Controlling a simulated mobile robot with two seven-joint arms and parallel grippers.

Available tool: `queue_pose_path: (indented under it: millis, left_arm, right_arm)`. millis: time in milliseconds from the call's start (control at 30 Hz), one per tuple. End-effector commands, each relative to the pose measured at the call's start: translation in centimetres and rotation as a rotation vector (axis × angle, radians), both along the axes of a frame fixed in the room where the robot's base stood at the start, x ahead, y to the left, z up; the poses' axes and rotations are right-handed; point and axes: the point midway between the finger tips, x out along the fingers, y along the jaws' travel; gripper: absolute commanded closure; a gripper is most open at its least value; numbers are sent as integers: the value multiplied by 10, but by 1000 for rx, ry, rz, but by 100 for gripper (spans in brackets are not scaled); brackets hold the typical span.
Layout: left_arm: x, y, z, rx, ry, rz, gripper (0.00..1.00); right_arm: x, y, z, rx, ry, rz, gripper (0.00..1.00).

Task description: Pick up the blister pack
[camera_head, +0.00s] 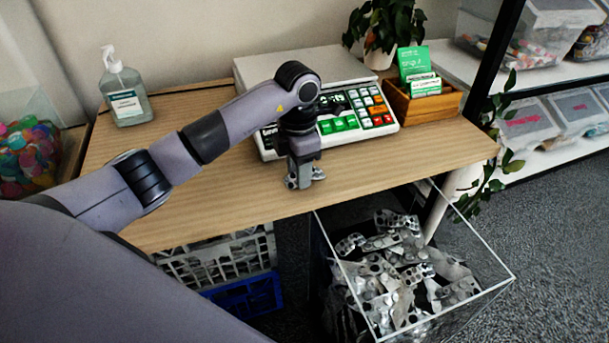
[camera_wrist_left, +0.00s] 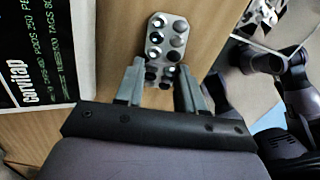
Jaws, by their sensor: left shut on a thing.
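The blister pack (camera_wrist_left: 167,42) is a small silver strip with round dark pockets. In the left wrist view it sticks out beyond the fingers of my left gripper (camera_wrist_left: 161,85), its near end between them. In the head view my left gripper (camera_head: 302,176) points down at the table's front part, shut on the blister pack (camera_head: 318,173), most of which the gripper hides. I cannot tell whether the pack touches the wooden table (camera_head: 400,165).
A cash register (camera_head: 355,118) stands just behind the gripper. A sanitizer bottle (camera_head: 125,92) is at the back left and a wooden card box (camera_head: 425,102) at the right. A clear bin (camera_head: 440,318) of blister packs stands below the front edge. The table's right front is clear.

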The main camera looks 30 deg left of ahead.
Motion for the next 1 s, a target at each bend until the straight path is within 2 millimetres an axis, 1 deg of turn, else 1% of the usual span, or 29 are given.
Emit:
queue_pose_path:
  millis: [267, 367, 467, 567, 733, 800, 900, 1000]
  left_arm:
    - [0, 0, 4, 0, -1, 0, 90]
    - [0, 0, 12, 0, -1, 0, 90]
    - [1, 0, 26, 0, -5, 0, 90]
    - [1, 0, 45, 0, -6, 0, 90]
    - [1, 0, 91, 1, -8, 1, 90]
    - [1, 1, 111, 3, -6, 1, 90]
    - [1, 1, 135, 2, -5, 1, 90]
    - [1, 1, 154, 2, -4, 2, 90]
  right_arm:
    - [0, 0, 0, 0, 1, 0, 57]
    - [0, 0, 1, 0, 1, 0, 57]
    - [0, 0, 3, 0, 2, 0, 57]
    - [-1, 0, 5, 0, 2, 0, 57]
    - [-1, -1, 9, -1, 3, 1, 57]
    - [-1, -1, 14, -2, 4, 1, 57]
    - [-1, -1, 20, -4, 3, 3, 57]
    - [-1, -1, 26, -5, 3, 3, 57]
